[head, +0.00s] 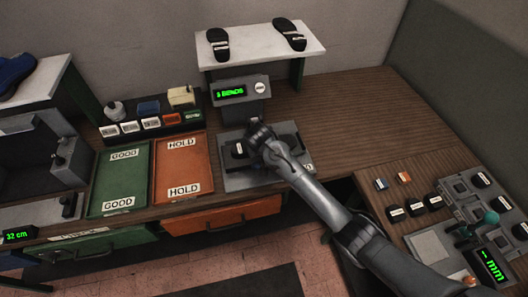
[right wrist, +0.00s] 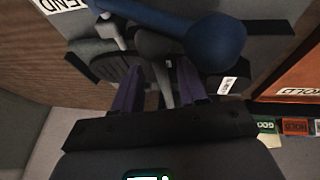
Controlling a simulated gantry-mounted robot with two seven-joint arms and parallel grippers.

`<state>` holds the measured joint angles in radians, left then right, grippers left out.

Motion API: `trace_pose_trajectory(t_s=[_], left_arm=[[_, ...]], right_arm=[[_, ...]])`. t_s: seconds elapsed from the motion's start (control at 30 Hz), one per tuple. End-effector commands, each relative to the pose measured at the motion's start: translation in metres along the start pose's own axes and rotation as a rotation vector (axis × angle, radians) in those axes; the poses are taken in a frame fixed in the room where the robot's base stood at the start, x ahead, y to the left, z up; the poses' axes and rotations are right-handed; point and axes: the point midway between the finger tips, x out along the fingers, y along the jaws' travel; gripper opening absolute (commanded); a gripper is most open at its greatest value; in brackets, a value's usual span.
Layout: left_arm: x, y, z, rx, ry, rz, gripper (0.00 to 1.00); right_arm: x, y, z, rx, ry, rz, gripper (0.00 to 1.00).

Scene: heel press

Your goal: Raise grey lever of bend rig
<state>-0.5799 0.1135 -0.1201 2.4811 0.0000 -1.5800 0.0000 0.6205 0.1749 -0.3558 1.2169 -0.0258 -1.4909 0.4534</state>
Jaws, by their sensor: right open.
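The bend rig (head: 232,184) is a grey base on the bench, with a green "BENDS" display (head: 231,93) behind it. My right gripper (head: 258,136) is over the rig and hides much of it, including the levers, in the head view. In the right wrist view my right gripper (right wrist: 160,85) is open, its two dark purple fingers pointing at the rig. A grey lever with a round knob (right wrist: 154,44) shows between the fingers; contact cannot be told. A blue round-ended bar (right wrist: 214,42) lies close beside it. My left gripper is not in view.
A green GOOD tray (head: 124,177) and an orange HOLD tray (head: 180,165) lie left of the rig. A white shelf with shoe soles (head: 262,43) stands behind. A side bench at right carries a teal-knobbed device (head: 491,217). The bench right of the rig (head: 370,110) is clear.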

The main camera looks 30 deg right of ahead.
Motion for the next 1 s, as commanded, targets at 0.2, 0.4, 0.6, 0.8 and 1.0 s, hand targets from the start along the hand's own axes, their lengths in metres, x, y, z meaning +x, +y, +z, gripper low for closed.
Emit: trace_pose_trajectory(t_s=[0.2, 0.4, 0.6, 0.8, 1.0], left_arm=[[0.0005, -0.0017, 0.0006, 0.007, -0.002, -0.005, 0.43], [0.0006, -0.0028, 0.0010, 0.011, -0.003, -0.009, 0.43], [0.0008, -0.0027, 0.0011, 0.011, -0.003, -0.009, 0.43], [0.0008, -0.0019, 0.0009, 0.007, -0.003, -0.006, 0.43], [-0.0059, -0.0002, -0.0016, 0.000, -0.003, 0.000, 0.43]], right_arm=[[0.0023, -0.0001, -0.0001, 0.000, 0.000, 0.000, 0.42], [0.0022, -0.0001, -0.0001, 0.000, 0.000, 0.000, 0.30], [0.0021, 0.0000, -0.0001, 0.000, 0.000, 0.000, 0.00], [0.0021, 0.0000, -0.0001, 0.000, 0.000, 0.000, 0.00], [-0.0033, 0.0016, -0.0040, 0.000, -0.014, 0.000, 0.00]])
